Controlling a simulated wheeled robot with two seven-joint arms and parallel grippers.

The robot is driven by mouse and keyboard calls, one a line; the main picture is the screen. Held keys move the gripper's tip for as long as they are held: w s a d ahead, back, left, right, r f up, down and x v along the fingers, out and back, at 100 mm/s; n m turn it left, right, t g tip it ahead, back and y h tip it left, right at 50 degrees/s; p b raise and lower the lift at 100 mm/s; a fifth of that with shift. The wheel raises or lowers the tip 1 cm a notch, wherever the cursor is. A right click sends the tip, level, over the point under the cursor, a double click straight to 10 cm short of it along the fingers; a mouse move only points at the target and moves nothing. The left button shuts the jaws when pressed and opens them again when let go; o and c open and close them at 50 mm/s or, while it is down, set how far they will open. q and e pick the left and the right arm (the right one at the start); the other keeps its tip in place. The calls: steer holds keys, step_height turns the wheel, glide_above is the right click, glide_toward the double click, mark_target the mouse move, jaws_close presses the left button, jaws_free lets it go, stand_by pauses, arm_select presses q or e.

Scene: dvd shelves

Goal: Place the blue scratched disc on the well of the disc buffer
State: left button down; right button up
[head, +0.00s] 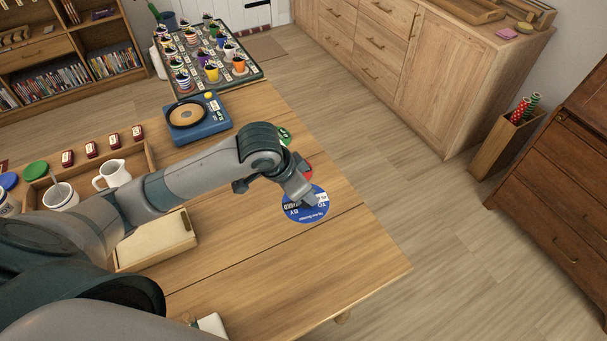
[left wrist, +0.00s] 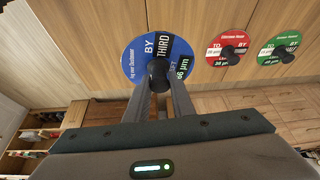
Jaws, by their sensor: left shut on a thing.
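The blue scratched disc (head: 305,214) is near the right edge of the table; in the left wrist view (left wrist: 139,62) it shows a black knob at its middle. My left gripper (head: 307,200) is shut on this disc by its knob. I cannot tell whether the disc touches the table or hangs just above it. The disc buffer (head: 200,127) is a blue box with a round tan well (head: 187,113) on top, further back and left of the gripper. The well looks empty. My right gripper is not in view.
A red disc (left wrist: 229,40) and a green disc (left wrist: 278,48) lie beside the blue one; my left arm partly hides them in the head view. A tray of cups (head: 258,76) is behind the buffer. A white jug (head: 115,173) stands left. The table's front right is clear.

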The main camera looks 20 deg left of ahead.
arm_select(q)
steer(key=n, duration=0.1)
steer(key=r+n+y, duration=0.1)
steer(key=n, duration=0.1)
steer(key=shift+w+a+t, duration=0.1)
steer(key=shift+w+t, duration=0.2)
steer(key=shift+w, duration=0.1)
steer(key=n, duration=0.1)
steer(key=n+y, duration=0.1)
steer(key=r+n, duration=0.1)
steer(key=shift+w+a+n+y, duration=0.25)
steer(key=shift+a+n+y, duration=0.05)
steer(key=shift+a, duration=0.1)
